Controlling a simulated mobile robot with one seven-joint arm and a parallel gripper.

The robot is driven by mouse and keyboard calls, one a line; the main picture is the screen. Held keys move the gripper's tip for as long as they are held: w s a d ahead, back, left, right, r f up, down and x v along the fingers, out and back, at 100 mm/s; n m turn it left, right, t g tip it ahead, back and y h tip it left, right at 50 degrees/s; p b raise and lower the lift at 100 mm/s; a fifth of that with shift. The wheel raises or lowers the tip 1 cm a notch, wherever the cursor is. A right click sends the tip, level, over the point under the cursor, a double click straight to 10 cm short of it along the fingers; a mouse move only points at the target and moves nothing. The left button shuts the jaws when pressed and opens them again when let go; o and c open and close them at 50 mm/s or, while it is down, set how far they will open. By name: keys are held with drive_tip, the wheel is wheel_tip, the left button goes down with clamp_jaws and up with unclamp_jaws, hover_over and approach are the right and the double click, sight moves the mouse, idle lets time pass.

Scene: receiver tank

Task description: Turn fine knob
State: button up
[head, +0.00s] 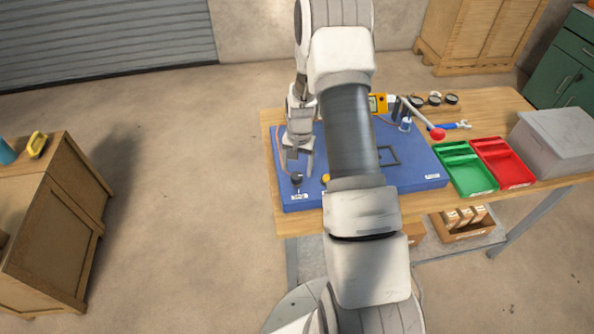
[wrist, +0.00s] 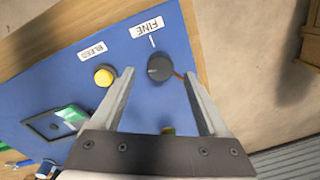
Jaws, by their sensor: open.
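The fine knob (wrist: 160,67) is a dark round knob on the blue panel, beside a white label (wrist: 147,27) reading FINE. In the head view the knob (head: 296,179) sits near the panel's front left corner. My gripper (head: 297,171) points down over it. In the wrist view my gripper (wrist: 158,74) is open, with the knob showing in the gap between its fingertips. The fingers look apart from the knob, though their exact height over it is unclear.
A yellow button (wrist: 103,76) labelled BLEED is close to one finger. The blue panel (head: 420,178) lies on a wooden table (head: 510,103), with a green tray (head: 466,170), a red tray (head: 505,163) and a grey box (head: 558,138) to its right. My arm hides the panel's middle.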

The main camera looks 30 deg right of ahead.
sight(297, 175)
drive_tip(key=shift+f, duration=1.35)
clamp_jaws()
drive_tip(key=shift+f+n+b, duration=0.25)
drive_tip(key=shift+n+b, duration=0.45)
drive_tip(key=shift+b, duration=0.2)
drive_tip(key=n+b, duration=0.1)
drive_tip(key=n, duration=0.2)
drive_tip(key=shift+r+b, duration=0.25)
drive_tip(key=shift+b, duration=0.1)
unclamp_jaws()
